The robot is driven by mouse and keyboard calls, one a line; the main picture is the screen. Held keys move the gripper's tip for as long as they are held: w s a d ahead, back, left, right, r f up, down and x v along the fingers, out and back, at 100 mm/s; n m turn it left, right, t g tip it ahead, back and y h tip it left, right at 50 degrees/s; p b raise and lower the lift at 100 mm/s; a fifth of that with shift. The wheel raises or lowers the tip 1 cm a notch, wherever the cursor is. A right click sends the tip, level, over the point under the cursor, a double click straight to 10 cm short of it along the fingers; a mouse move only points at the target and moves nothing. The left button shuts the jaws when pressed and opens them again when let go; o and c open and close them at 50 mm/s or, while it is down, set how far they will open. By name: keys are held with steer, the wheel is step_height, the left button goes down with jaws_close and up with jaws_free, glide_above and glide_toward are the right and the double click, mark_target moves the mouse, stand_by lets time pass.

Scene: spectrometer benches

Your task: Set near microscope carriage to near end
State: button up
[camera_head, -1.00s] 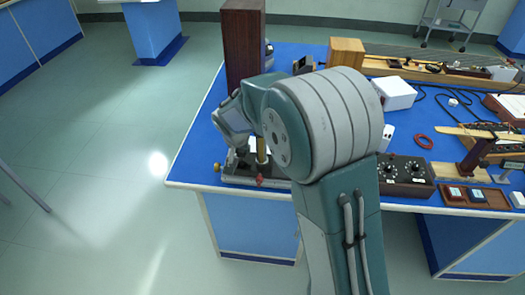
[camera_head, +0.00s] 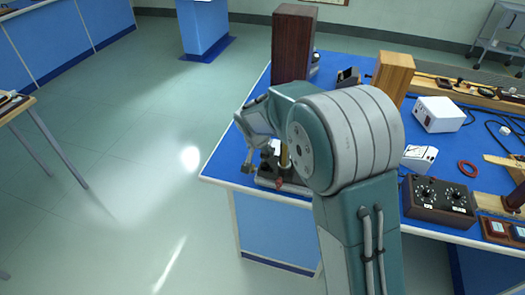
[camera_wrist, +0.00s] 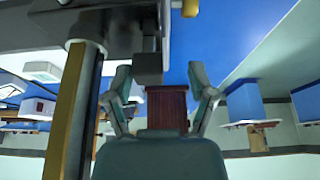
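In the wrist view the brass column (camera_wrist: 72,120) runs up the left side, close to my gripper. My gripper (camera_wrist: 158,78) is open, its two fingers spread apart. A small dark block (camera_wrist: 148,68), apparently part of the microscope, shows between the fingers; I see no finger touching it. Which part is the carriage, and where it sits along its travel, I cannot tell.
A tall dark brown box (camera_head: 293,45) stands behind on the bench (camera_head: 228,155), with a light wooden block (camera_head: 394,75) to its right. A dial box (camera_head: 438,202), white units and cables fill the right side. The floor to the left is open.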

steer(key=shift+d+r, duration=0.1)
steer(key=shift+r, duration=0.25)
steer(key=v, duration=1.1)
steer(key=shift+s, duration=0.2)
